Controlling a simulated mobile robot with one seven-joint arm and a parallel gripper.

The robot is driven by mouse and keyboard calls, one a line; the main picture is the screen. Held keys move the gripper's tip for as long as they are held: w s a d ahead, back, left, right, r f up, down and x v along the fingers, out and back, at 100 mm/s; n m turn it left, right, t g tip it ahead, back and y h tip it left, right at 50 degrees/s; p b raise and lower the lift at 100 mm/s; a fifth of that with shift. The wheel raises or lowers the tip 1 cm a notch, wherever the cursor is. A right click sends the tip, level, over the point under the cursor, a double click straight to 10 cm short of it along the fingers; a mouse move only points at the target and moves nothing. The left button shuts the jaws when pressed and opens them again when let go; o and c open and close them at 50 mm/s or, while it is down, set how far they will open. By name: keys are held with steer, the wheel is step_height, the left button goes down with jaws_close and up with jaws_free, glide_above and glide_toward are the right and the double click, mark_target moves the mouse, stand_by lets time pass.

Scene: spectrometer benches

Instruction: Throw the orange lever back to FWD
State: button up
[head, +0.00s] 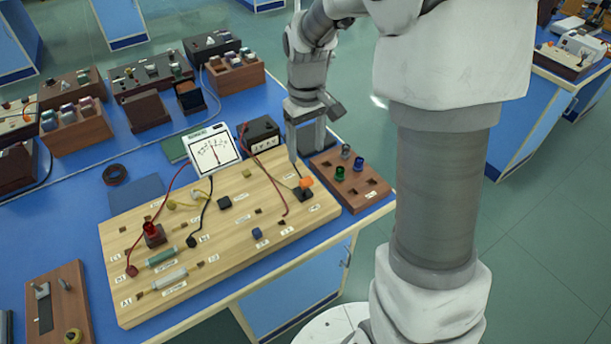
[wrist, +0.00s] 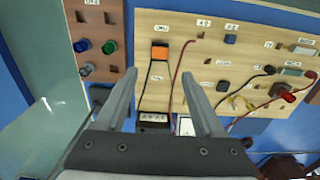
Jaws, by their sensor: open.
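The orange lever (head: 306,184) stands on a small black base at the right end of the light wooden board (head: 235,255).
A brown block with green, blue and grey knobs (head: 369,192) stands right of the board. A white dial meter (head: 212,150) and a black box (head: 262,133) stand behind it. Red and black wires cross the board, one red wire ending near the lever. Brown boxes fill the back left.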

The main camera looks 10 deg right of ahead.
mark_target(306, 179)
step_height(306, 179, down, 10)
steer(key=shift+b, duration=0.5)
steer(key=shift+c, duration=0.2)
jaws_close()
